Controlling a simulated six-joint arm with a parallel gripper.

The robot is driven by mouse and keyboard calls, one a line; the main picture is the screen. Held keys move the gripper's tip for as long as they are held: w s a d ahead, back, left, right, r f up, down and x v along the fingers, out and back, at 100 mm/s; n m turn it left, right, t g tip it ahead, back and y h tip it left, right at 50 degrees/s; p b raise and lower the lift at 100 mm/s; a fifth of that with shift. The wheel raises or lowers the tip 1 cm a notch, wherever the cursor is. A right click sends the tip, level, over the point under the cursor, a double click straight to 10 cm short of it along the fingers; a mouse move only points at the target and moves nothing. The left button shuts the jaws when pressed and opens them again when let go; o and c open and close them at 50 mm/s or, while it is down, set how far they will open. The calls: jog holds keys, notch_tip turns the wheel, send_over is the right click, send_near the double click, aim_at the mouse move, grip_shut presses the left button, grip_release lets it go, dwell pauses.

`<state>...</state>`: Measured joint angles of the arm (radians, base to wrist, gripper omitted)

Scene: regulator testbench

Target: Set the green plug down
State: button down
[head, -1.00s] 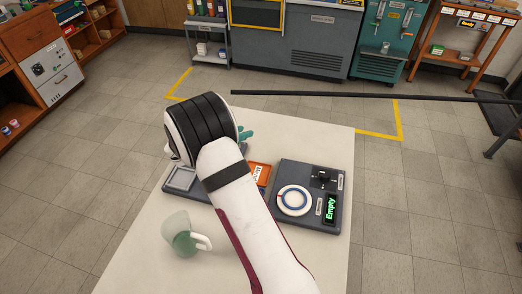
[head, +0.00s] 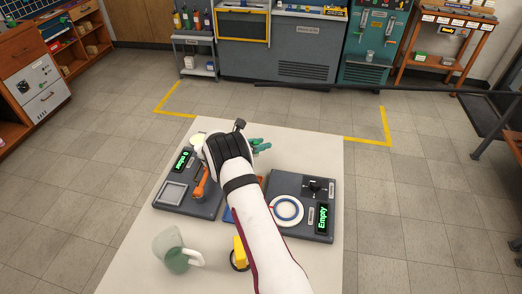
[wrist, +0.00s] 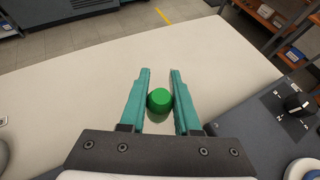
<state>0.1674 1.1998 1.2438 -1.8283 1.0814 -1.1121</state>
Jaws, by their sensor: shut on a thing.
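The green plug (wrist: 159,100) shows in the wrist view between the two teal fingers of my gripper (wrist: 159,92), which are shut on it. Bare pale table lies around it in that view, but I cannot tell whether the plug touches the table. In the head view, the teal fingertips (head: 260,145) stick out beyond my wrist over the far part of the white table (head: 300,150). The plug itself is hidden there.
Left of my arm stands a grey panel (head: 205,207) with a display; right of it is a grey panel (head: 328,187) reading "Empty". The far right tabletop is clear.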

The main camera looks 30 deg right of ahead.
aim_at(261, 157)
jog(key=shift+f, duration=1.45)
jog(key=shift+f, duration=0.2)
jog(key=c, duration=0.6)
grip_release()
